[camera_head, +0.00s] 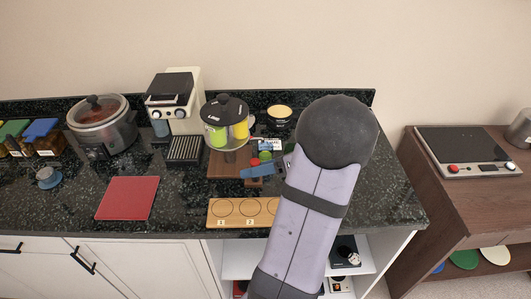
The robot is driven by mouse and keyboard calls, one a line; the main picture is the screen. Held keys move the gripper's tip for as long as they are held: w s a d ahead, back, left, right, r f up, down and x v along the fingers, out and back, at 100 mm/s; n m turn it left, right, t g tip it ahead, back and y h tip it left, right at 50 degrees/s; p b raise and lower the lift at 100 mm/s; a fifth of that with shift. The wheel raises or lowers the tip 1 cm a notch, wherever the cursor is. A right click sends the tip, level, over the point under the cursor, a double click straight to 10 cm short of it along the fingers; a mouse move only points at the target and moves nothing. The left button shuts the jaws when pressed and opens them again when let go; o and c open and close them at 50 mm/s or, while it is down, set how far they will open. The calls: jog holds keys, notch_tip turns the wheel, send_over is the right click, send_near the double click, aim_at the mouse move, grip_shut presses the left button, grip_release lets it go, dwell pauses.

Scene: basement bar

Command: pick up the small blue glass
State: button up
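A small blue round object (48,178), which may be the small blue glass, sits on the dark counter (75,205) at the left. It is too small here to tell its exact shape. Another blue piece (257,171) lies low over the brown wooden stand, right of the middle; I cannot tell if it is a glass or something else. My gripper (284,165) is mostly hidden behind my arm's dark round joint, close to this second blue piece and far right of the round one. Its fingers do not show clearly.
A red mat (127,198) lies right of the round blue object. A cooker (104,125), a coffee machine (173,100) and a dispenser with green and yellow parts (226,122) line the back. A numbered wooden board (237,213) lies at the front edge.

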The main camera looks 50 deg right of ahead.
jog(key=s+d+f+m+t+h+b, duration=0.1)
jog(key=s+d+m+t+h+b, duration=0.2)
jog(key=d, duration=0.5)
jog(key=s+d+m+t+h+b, duration=0.1)
jog(key=d+m+h, duration=0.25)
jog(key=d, duration=0.45)
jog(key=n+y, duration=0.2)
jog(key=n, duration=0.6)
send_near(260, 144)
jog(key=shift+g, duration=0.4)
jog(key=shift+p+x, duration=1.85)
jog(key=shift+x, duration=1)
grip_shut()
jog(key=shift+r, duration=0.25)
